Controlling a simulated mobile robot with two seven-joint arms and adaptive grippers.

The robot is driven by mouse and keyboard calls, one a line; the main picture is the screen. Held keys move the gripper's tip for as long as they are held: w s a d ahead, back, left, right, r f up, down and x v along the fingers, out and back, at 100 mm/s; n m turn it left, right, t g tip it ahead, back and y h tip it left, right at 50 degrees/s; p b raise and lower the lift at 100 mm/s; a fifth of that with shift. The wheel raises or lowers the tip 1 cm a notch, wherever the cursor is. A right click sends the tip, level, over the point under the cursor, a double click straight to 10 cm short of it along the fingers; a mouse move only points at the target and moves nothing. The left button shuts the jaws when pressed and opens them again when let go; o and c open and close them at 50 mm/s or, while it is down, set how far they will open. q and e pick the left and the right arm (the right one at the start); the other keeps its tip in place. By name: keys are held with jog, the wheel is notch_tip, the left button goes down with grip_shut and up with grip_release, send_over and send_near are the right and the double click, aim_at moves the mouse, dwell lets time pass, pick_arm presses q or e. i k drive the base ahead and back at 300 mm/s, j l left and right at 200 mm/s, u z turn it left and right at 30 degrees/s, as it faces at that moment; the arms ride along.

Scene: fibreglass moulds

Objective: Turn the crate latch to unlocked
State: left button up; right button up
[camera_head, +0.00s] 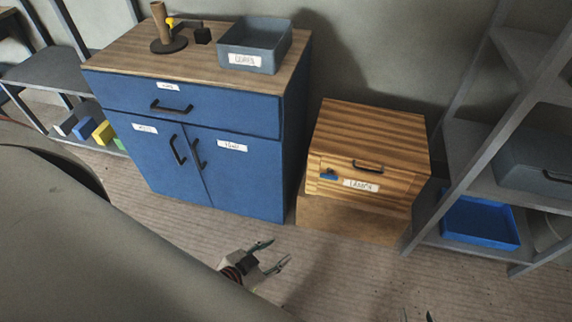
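The wooden crate (372,130) stands on a low wooden block right of the blue cabinet, with its lid down. A small blue latch (328,175) is on its front, left of the white label. It looks roughly horizontal; its exact setting is too small to read. A dark handle (368,166) is on the front above the label. My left gripper (281,249) is open and empty over the floor, below and left of the crate, apart from the latch. Only the fingertips of my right gripper (418,316) show at the bottom edge, spread apart with nothing visible between them.
The blue cabinet (207,115) has a drawer and two closed doors. A grey bin (255,45) and a brown-handled item (160,28) stand on it. A grey shelf (480,140) with a blue tray (480,222) stands close right of the crate. The floor before the crate is clear.

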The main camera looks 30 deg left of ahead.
aim_at(330, 170)
jog(key=u, duration=0.45)
jog(key=k+l, duration=0.15)
jog(key=l, duration=0.25)
jog(key=k+l, duration=0.15)
jog(key=l, duration=0.25)
jog(key=k+l, duration=0.1)
jog(key=l, duration=0.3)
jog(key=i, duration=0.45)
jog(key=u, duration=0.05)
